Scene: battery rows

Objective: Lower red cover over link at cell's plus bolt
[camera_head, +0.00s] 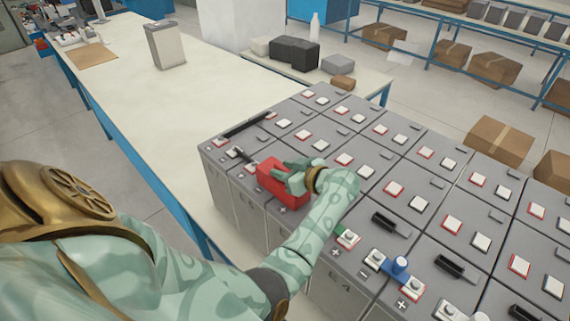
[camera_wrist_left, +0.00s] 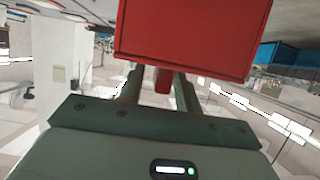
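My left gripper (camera_head: 290,178) is shut on the red cover (camera_head: 272,184), a box-like cap, above the near left edge of the grey battery cells. In the left wrist view the red cover (camera_wrist_left: 192,38) fills the top middle, its small tab between the two fingers (camera_wrist_left: 160,88). The cover hides the cell top beneath it, so I cannot tell whether it touches anything. A dark link-like bar (camera_head: 247,125) lies at the far left cells. A bare plus bolt or link under the cover cannot be made out. My right gripper is not in view.
A blue piece with a round knob (camera_head: 399,264) sits among exposed terminals at the near cells. A long pale bench (camera_head: 135,90) runs at the left, mostly clear. Cardboard boxes (camera_head: 500,140) lie on the floor at right.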

